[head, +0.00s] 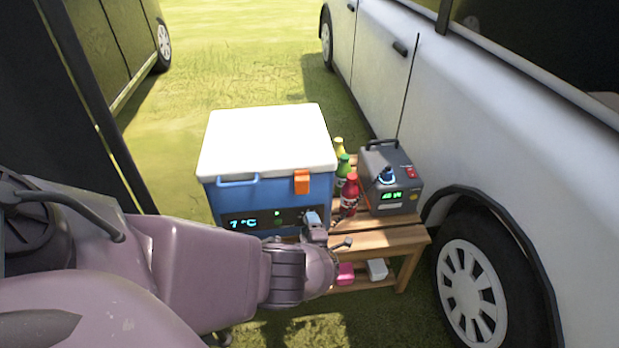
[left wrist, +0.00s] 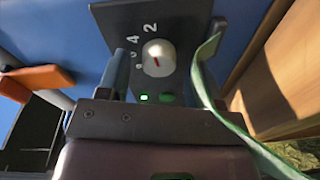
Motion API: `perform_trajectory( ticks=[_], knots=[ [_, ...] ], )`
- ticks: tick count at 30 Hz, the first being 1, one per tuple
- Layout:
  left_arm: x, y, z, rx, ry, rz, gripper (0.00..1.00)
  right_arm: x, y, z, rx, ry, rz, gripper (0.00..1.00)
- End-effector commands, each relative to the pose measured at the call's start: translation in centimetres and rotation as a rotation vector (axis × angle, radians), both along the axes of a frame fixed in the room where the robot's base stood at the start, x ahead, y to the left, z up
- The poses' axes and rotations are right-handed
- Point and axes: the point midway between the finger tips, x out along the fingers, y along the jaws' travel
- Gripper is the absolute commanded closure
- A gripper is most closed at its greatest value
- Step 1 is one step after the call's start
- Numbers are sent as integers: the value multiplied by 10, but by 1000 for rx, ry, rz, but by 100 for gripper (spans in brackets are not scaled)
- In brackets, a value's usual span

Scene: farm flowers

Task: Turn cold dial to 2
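The cold dial (left wrist: 158,58) is a round white knob with a short red mark, on a dark panel (left wrist: 110,22) with a 2 and a 4 printed beside it. I cannot tell which number the mark points at. My left gripper (left wrist: 160,72) is open, with a finger on each side of the dial; contact is not clear. In the head view my left gripper (head: 314,224) is at the right end of the blue cooler's (head: 208,198) front panel and hides the dial. The cooler display (head: 243,223) reads 7 °C. My right gripper is not in view.
The cooler has a white lid (head: 268,138) and an orange latch (head: 301,182). Several bottles (head: 350,190) and a grey power box (head: 392,180) stand beside it on a wooden table (head: 385,238). A white vehicle (head: 520,130) is close on the right.

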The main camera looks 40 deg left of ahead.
Motion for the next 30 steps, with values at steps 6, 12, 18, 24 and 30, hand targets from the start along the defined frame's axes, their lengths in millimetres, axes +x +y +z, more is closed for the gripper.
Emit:
perform_trajectory(
  ticks=[6, 12, 18, 24, 30],
  knots=[
    [1, 0, 1, 0, -2, 0, 40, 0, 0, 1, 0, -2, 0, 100],
    [-7, -14, 5, -2, -6, -1, 40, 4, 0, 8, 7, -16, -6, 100],
    [-27, -44, 8, -2, -8, -1, 40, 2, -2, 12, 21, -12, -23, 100],
    [-47, -70, 8, -1, -5, 0, 40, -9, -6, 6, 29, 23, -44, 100],
    [-59, -85, 6, 0, -3, 0, 40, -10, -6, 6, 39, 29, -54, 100]
  ],
)
